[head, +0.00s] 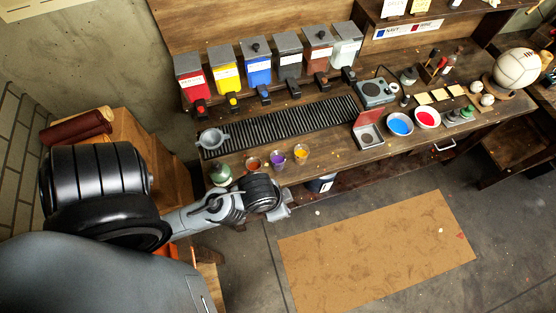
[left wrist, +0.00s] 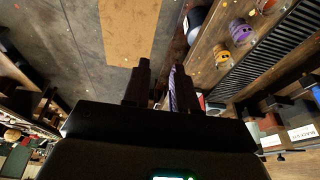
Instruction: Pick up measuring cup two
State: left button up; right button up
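Three small measuring cups stand in a row near the front edge of the workbench: one with orange-red contents (head: 253,163), a purple one (head: 278,159) and one with yellow-orange contents (head: 301,153). I see no number on them. Cups also show in the left wrist view, with the purple one (left wrist: 240,31) near the upper right. My left gripper (left wrist: 158,88) is open in the left wrist view, its two dark fingers apart with nothing clearly held. In the head view its arm reaches in front of the bench, close to the cups, and its fingertips are hard to make out. My right gripper is not in view.
A ribbed black mat (head: 285,125) lies behind the cups, with several labelled pigment dispensers behind it. A grey bowl (head: 213,139) and a green-based item (head: 221,174) stand at the left. A tan floor mat (head: 380,250) lies in front.

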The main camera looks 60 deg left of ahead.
pick_arm(q)
jog(key=o, duration=1.1)
jog(key=shift+a, duration=0.15)
jog(key=shift+o, duration=0.2)
